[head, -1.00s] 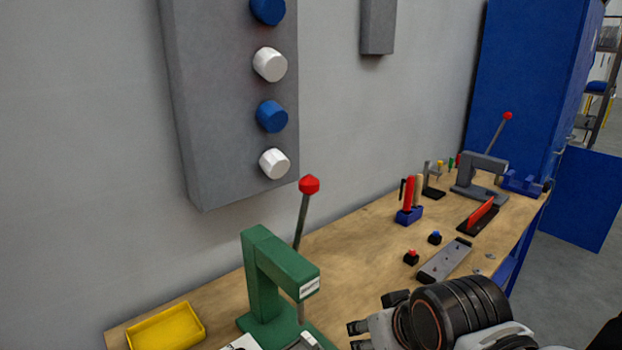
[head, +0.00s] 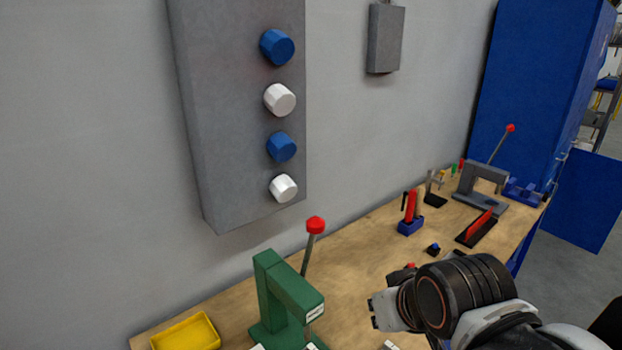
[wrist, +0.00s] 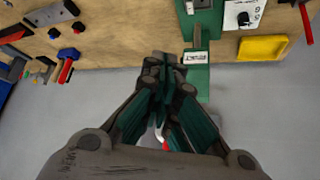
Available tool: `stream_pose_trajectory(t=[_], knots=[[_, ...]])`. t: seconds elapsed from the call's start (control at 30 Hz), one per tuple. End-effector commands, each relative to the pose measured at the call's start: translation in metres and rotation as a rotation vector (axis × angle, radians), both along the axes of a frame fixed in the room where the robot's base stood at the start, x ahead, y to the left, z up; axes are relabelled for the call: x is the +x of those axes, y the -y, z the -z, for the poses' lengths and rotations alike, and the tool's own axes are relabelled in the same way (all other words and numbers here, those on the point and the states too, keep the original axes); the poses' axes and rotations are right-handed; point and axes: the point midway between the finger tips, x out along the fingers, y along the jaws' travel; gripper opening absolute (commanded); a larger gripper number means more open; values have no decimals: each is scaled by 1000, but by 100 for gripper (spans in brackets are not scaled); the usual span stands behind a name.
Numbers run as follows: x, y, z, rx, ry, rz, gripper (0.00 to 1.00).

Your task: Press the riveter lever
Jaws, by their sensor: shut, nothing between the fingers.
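The green riveter (head: 285,300) stands on the bench near the wall, its lower part cut off by the frame. Its lever (head: 308,252) rises behind it to a red knob (head: 315,225) and is close to upright. My gripper (head: 374,313) is to the right of the riveter, apart from the lever in the head view. In the wrist view the shut, empty fingers (wrist: 172,60) appear beside the green riveter body (wrist: 196,76). A small red and pale piece (wrist: 165,144) shows between the finger links, perhaps the lever; the links hide most of it.
A yellow tray (head: 186,332) lies left of the riveter. A grey wall panel (head: 230,130) with blue and white knobs hangs above. Tool holders (head: 411,224) and a grey press (head: 481,188) stand farther along the bench. Bare bench (head: 350,252) lies between.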

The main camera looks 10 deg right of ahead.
Motion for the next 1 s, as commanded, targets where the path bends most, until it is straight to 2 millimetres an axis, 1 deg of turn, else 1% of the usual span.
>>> stream_pose_trajectory(t=[0.03, 0.37, 0.47, 0.53, 0.6, 0.7, 0.8, 1.0], knots=[[1, 0, -21, 0, -1, 0, 0], [13, -3, -98, 2, -16, -3, 0], [21, -4, -125, 3, -28, -5, 0], [31, -7, -145, 3, -40, -6, 0], [46, -10, -164, 5, -58, -8, 0], [67, -15, -177, 7, -83, -11, 0], [88, -20, -184, 7, -109, -13, 0], [133, -33, -191, 6, -161, -17, 0]])
